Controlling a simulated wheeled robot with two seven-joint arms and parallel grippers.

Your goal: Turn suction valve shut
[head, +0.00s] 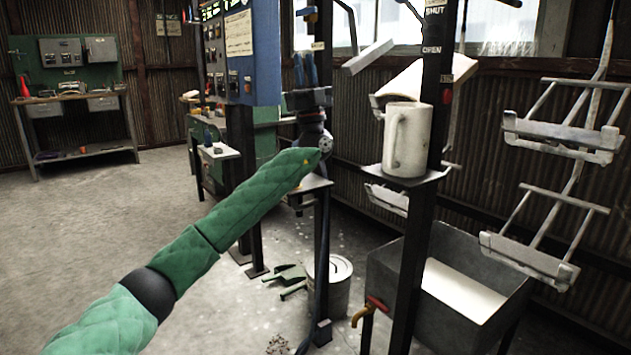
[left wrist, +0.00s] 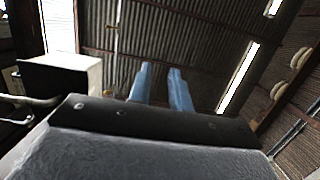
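A dark post (head: 415,245) carries a SHUT label near its top and an OPEN label below. I cannot clearly tell which part is the suction valve's handle. A grey bar (head: 368,57) slants just left of the labels. A red knob (head: 447,97) sits lower on the post. My left gripper (head: 306,68) points up, left of the post and apart from it. Its two blue fingers also show in the left wrist view (left wrist: 160,85), with a gap and nothing between them. My right gripper is out of view.
A white jug (head: 404,140) stands on a small shelf on the post. A red-handled brass tap (head: 368,308) is low down, beside a grey sink (head: 395,270). Hanging trays (head: 562,135) are at the right. A blue panel (head: 240,55) stands behind my left arm.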

